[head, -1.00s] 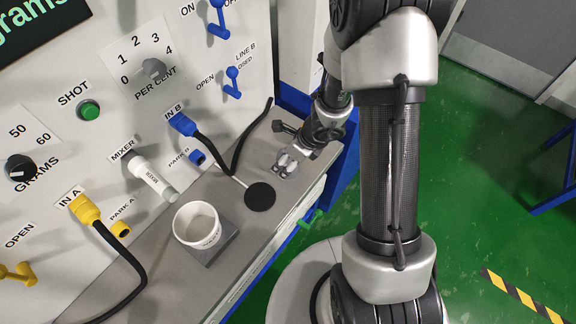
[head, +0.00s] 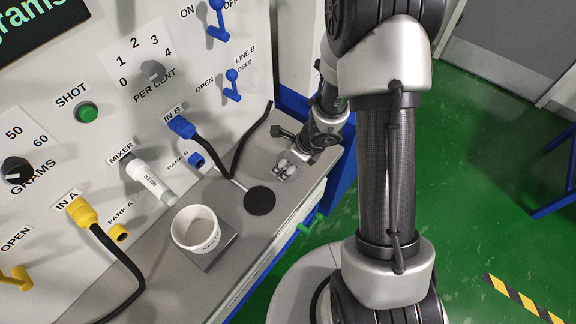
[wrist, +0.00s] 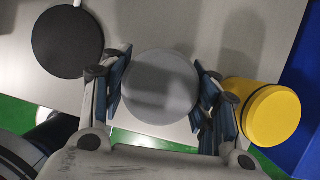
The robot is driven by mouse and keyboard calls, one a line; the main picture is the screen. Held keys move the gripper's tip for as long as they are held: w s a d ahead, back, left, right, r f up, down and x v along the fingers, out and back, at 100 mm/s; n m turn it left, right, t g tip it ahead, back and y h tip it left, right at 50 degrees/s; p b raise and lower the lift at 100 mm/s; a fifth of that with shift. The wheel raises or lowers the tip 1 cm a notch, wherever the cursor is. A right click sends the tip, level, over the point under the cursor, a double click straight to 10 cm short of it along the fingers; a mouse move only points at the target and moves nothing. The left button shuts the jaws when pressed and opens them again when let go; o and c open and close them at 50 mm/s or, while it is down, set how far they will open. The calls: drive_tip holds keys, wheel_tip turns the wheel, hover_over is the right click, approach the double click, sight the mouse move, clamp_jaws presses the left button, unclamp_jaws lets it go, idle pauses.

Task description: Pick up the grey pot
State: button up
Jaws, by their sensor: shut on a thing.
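The grey pot (wrist: 160,86) shows from above in the wrist view as a round grey top between my two fingers. My gripper (wrist: 161,92) is shut on it, one finger pad pressed to each side. In the head view my gripper (head: 287,168) is low over the far end of the grey counter. The pot cannot be made out clearly there, as the gripper and arm cover it. I cannot tell whether its base is touching the counter.
A yellow pot (wrist: 262,111) stands close beside my right finger in the wrist view. A black disc (head: 259,201) lies on the counter (head: 235,205). A white cup (head: 196,229) stands on a dark square plate. The panel has a mixer (head: 150,180) and hanging black cables.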

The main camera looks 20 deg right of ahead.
drive_tip(key=shift+c, duration=1.4)
